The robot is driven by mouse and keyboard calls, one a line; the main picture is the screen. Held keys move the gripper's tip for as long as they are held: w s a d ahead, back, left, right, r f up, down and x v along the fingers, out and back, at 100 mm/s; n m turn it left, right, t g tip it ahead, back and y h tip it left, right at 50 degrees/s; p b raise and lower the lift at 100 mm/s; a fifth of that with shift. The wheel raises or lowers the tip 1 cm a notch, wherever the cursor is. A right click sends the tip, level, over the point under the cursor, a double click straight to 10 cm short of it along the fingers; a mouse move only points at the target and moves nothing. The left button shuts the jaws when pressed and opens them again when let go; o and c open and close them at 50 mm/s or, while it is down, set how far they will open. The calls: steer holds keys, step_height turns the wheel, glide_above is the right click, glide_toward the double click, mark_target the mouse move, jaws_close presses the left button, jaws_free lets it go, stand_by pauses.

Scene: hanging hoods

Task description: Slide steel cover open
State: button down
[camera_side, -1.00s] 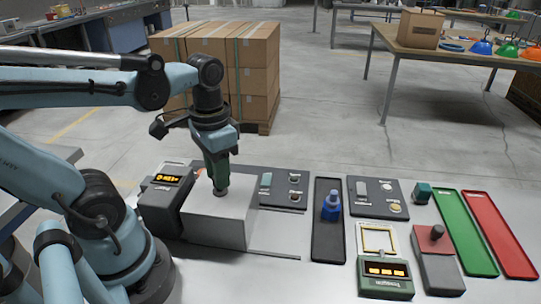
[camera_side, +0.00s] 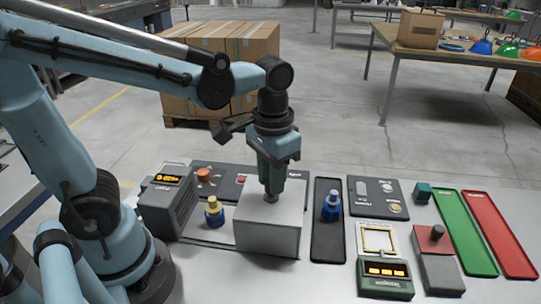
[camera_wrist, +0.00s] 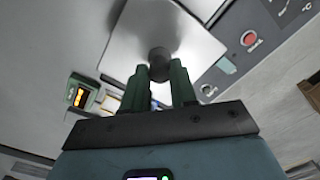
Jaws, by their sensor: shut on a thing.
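The steel cover (camera_side: 268,232) is a grey box-shaped hood with a dark round knob on top. It stands on the table over the right part of a rail track. My gripper (camera_side: 271,192) points straight down and is shut on that knob. In the wrist view the cover (camera_wrist: 185,30) shows as a pale plate, with the knob (camera_wrist: 159,58) between my green fingers (camera_wrist: 163,72). A blue bottle with a yellow top (camera_side: 214,212) stands uncovered just left of the cover. What is under the cover is hidden.
A black tray (camera_side: 327,248) with a blue bottle (camera_side: 332,205) lies close right of the cover. A control panel (camera_side: 215,181) lies behind. Green (camera_side: 465,232) and red (camera_side: 500,235) trays lie far right.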

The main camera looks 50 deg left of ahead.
steer(key=c, duration=0.9)
jaws_free()
steer(key=shift+w+d, duration=0.15)
steer(key=shift+d, duration=0.05)
steer(key=shift+r, duration=0.15)
step_height(320, 180, up, 12)
steer(key=shift+f, duration=0.1)
steer(key=shift+f, duration=0.1)
steer(key=shift+f, duration=5.95)
